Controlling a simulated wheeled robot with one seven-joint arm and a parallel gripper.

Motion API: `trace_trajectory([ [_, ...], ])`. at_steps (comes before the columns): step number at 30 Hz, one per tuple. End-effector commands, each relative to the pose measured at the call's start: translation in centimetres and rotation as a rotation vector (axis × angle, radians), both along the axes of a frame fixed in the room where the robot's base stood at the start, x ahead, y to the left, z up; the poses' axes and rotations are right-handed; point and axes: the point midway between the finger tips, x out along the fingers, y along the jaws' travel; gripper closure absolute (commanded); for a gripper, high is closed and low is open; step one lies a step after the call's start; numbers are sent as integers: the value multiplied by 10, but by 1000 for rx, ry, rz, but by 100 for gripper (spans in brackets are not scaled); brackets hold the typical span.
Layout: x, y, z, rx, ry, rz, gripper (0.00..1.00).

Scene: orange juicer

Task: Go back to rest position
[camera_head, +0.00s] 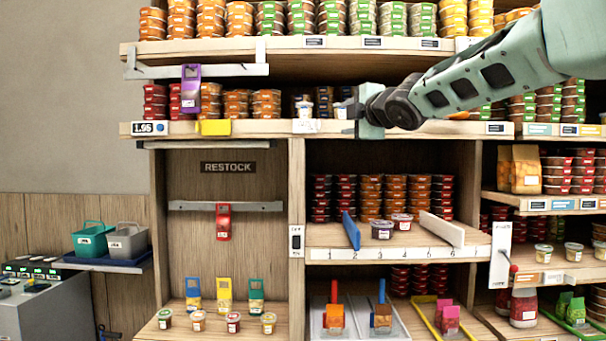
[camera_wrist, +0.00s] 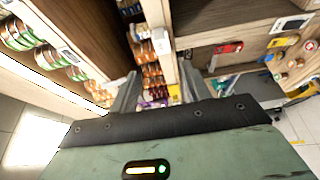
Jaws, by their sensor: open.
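My arm reaches in from the upper right of the head view. My gripper (camera_head: 350,108) is in front of the shelf row at mid height, with small pale-lidded cups close by its tips. Whether it touches the shelf edge I cannot tell. In the wrist view my gripper (camera_wrist: 158,88) is open, with its two fingers apart and nothing held between them. Stacked tubs show on the shelves beyond the fingers.
Wooden shelves (camera_head: 225,129) full of stacked tubs surround the gripper. A purple tag (camera_head: 191,88) and a red tag (camera_head: 223,222) hang on the left. Teal (camera_head: 92,239) and grey (camera_head: 127,242) baskets stand at far left. Open room lies before the RESTOCK panel (camera_head: 228,168).

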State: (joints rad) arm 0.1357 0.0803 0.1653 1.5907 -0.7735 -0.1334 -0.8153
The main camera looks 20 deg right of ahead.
Motion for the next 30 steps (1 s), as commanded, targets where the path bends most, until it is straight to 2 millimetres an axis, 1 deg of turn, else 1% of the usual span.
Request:
trace_trajectory([
  [2, 0, 1, -1, 2, 2, 1, 53],
  [5, -3, 12, -16, 43, 45, 6, 53],
  [8, -13, 37, -53, 144, 153, 13, 53],
  [9, -20, 50, -73, 195, 213, 12, 53],
  [11, -34, 71, -107, 277, 317, 5, 53],
  [12, -46, 85, -131, 330, 391, -3, 53],
  [14, -67, 104, -165, 402, 500, -23, 53],
  [15, -82, 116, -188, 444, 572, -39, 53],
  [17, -108, 132, -220, 502, 681, -70, 53],
  [18, -126, 141, -241, 534, 751, -95, 53],
  [20, -156, 153, -271, 577, 857, -138, 53],
  [21, -177, 160, -290, 600, 925, -172, 53],
  [22, -193, 164, -304, 616, 976, -198, 53],
  [23, -210, 167, -318, 631, 1026, -228, 53],
  [24, -234, 171, -335, 646, 1091, -269, 53],
  [26, -270, 174, -359, 663, 1187, -339, 53],
  [27, -295, 174, -374, 669, 1245, -390, 53],
  [29, -330, 173, -393, 674, 1323, -465, 53],
  [30, -351, 171, -404, 674, 1368, -515, 53],
])
